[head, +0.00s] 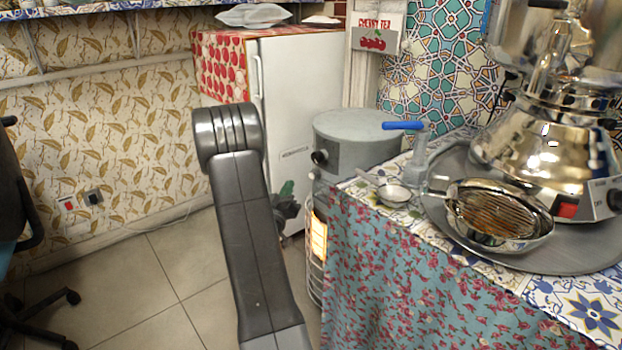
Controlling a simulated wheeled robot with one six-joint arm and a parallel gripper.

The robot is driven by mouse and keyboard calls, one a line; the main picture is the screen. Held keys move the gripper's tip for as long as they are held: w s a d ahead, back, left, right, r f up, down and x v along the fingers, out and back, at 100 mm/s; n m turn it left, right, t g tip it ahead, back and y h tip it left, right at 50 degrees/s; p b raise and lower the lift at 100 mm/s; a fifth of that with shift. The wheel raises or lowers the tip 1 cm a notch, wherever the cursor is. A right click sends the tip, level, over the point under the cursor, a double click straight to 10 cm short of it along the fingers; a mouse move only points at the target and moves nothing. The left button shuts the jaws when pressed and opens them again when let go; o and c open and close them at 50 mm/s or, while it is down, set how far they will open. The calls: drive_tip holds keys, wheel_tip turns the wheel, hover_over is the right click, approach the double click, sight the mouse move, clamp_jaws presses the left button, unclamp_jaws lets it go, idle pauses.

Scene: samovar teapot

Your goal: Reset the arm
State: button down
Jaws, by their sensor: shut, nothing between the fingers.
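My arm (248,235) rises from the bottom of the head view and bends at a dark grey elbow (228,135) in front of the white fridge. Past the bend, the rest of the arm is mostly hidden behind the link. A small dark part at its right edge, low against the fridge, looks like my gripper (287,203). It is partly covered by the link, appears shut, and holds nothing that I can see. It is apart from the table.
A table (410,270) with a floral cloth stands at right, bearing a metal tray (450,215), a shiny samovar (545,150) and a strainer-like bowl (500,215). A grey cylinder (355,135) and glowing heater (318,240) stand near my arm. A chair (20,210) is left; floor between is clear.

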drive_tip(key=shift+w+d, duration=0.1)
drive_tip(key=shift+d, duration=0.05)
drive_tip(key=p, duration=0.1)
drive_tip(key=w+d+p, duration=0.1)
drive_tip(key=p, duration=0.1)
drive_tip(key=shift+d+r, duration=0.15)
drive_tip(key=shift+r, duration=0.1)
drive_tip(key=shift+p, duration=0.8)
drive_tip(key=s+a, duration=0.1)
drive_tip(key=s+a+b, duration=0.1)
drive_tip(key=a, duration=0.1)
drive_tip(key=s+a, duration=0.1)
drive_tip(key=shift+s+a+f+b, duration=0.25)
drive_tip(key=shift+a+b, duration=0.1)
drive_tip(key=w+d, duration=0.1)
drive_tip(key=w+d+b, duration=0.1)
drive_tip(key=d, duration=0.1)
drive_tip(key=w+d+b, duration=0.1)
drive_tip(key=shift+w+d+f, duration=0.2)
drive_tip(key=shift+w+d, duration=0.05)
drive_tip(key=shift+d, duration=0.1)
